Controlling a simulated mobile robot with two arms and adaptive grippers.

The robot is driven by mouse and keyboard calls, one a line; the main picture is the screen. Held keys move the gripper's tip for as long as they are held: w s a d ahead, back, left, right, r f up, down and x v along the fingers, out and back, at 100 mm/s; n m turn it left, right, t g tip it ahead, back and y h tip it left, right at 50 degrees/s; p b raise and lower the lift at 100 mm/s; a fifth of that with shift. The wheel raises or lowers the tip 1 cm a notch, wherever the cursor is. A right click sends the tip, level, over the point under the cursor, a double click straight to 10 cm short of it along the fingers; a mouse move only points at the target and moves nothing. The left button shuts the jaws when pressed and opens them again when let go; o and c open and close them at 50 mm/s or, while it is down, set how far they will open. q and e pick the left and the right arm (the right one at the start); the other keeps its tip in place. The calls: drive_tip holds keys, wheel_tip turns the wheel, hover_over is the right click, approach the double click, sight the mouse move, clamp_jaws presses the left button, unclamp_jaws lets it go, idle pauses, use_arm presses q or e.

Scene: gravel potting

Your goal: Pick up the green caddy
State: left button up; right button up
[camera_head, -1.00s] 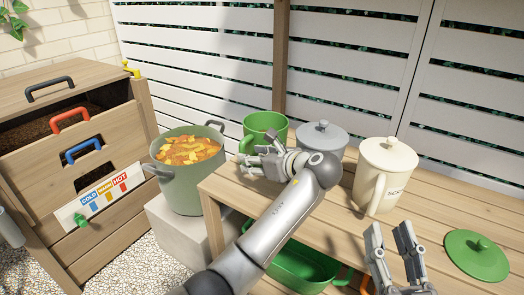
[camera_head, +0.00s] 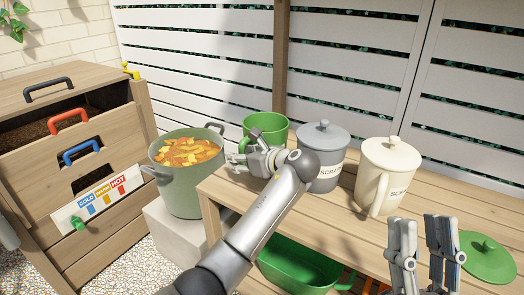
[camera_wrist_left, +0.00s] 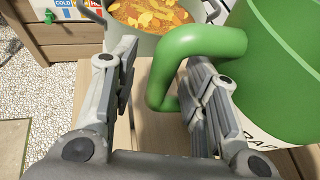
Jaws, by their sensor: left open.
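The green caddy (camera_head: 267,124) stands upright and lidless on the wooden bench, behind my left gripper (camera_head: 240,160). In the left wrist view the caddy's wall (camera_wrist_left: 285,60) fills the right side. Its green handle (camera_wrist_left: 162,75) lies between the two spread fingers of my left gripper (camera_wrist_left: 160,85). The right-hand finger appears within the handle loop, but contact cannot be told. The gripper is open. My right gripper (camera_head: 427,245) is open and empty, with its fingers upright at the front of the bench.
A grey lidded caddy (camera_head: 322,150) and a cream lidded caddy (camera_head: 385,175) stand to the right. A green lid (camera_head: 487,258) lies at far right. A pot of scraps (camera_head: 188,175) stands to the left. A green tub (camera_head: 300,265) sits below the bench.

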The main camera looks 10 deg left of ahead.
use_arm(q)
clamp_jaws()
drive_tip(key=shift+r, duration=0.15)
drive_tip(key=shift+r, duration=0.1)
idle(0.3)
